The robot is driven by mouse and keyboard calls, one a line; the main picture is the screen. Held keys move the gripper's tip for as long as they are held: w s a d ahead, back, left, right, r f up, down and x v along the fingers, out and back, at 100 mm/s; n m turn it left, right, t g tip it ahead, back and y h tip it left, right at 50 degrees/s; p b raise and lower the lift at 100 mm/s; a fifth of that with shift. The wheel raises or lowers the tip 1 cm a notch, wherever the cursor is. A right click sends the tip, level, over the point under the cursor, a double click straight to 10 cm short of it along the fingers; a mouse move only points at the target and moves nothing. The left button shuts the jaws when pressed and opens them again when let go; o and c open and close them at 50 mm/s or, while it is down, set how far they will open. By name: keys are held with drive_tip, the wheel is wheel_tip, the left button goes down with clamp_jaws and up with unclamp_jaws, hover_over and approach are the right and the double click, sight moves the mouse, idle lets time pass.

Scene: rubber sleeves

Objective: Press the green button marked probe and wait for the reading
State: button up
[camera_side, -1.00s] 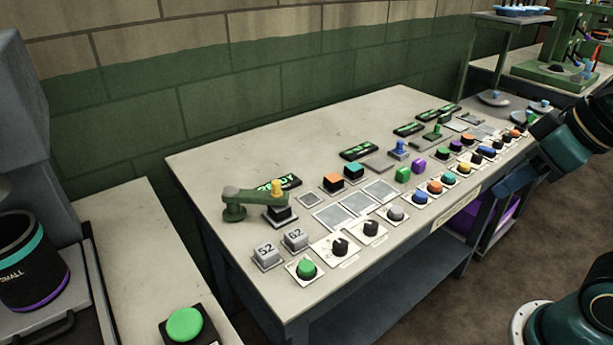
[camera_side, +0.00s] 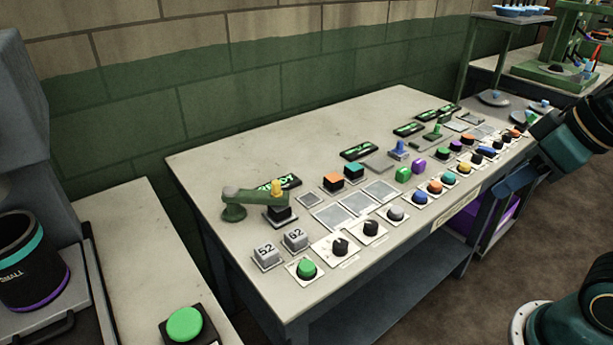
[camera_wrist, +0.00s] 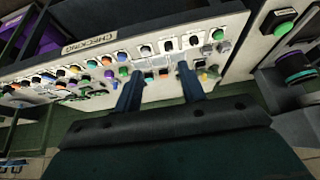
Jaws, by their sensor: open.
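A green button (camera_side: 307,268) sits on a white plate at the near left corner of the bench. It also shows in the wrist view (camera_wrist: 218,35). A larger green button (camera_side: 184,324) sits in a dark housing on the left table, and also shows in the wrist view (camera_wrist: 284,28). I cannot read which is marked probe. A lit green display (camera_side: 279,183), partly covered by a small green press arm, stands behind the bench button; its text is unclear. My gripper (camera_wrist: 160,69) is open and empty, above the bench and apart from both buttons.
Number blocks (camera_side: 267,257), black knobs (camera_side: 340,246) and rows of coloured buttons crowd the bench's front edge. A green press arm (camera_side: 252,198) stands at its left. A dark cup (camera_side: 28,262) stands on the left table. The bench's rear (camera_side: 260,140) is clear.

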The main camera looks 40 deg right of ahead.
clamp_jaws()
idle(1.9)
